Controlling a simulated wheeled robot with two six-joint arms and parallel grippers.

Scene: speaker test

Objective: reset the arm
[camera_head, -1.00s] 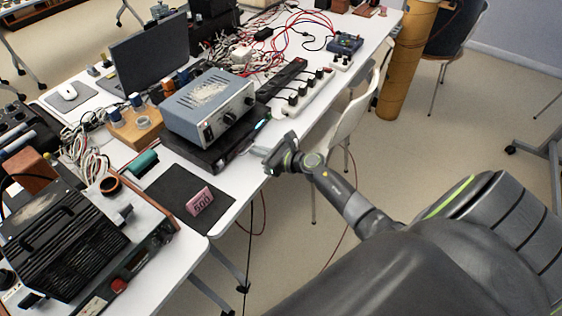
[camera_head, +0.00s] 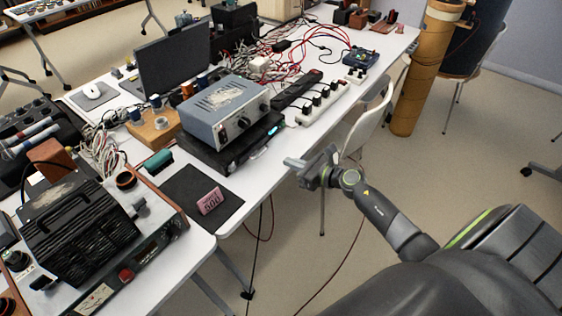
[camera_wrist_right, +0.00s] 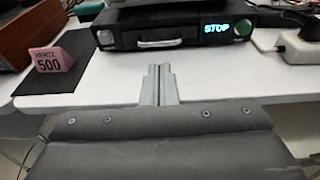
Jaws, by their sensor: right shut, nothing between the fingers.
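My right gripper (camera_head: 296,163) is shut and empty. In the head view it hangs just off the table's front edge, to the right of the black mat. In the right wrist view its closed fingers (camera_wrist_right: 158,84) point toward the table and a black device (camera_wrist_right: 170,28) with a lit "STOP" display. My right arm comes in from the lower right. My left gripper does not show.
A pink "HERTZ 500" block (camera_head: 210,201) sits on a black mat (camera_head: 185,186). A blue-grey box (camera_head: 222,108) stands on the black device. A power strip (camera_head: 322,103) lies behind. A chair (camera_head: 372,118) and brown column (camera_head: 413,75) stand right.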

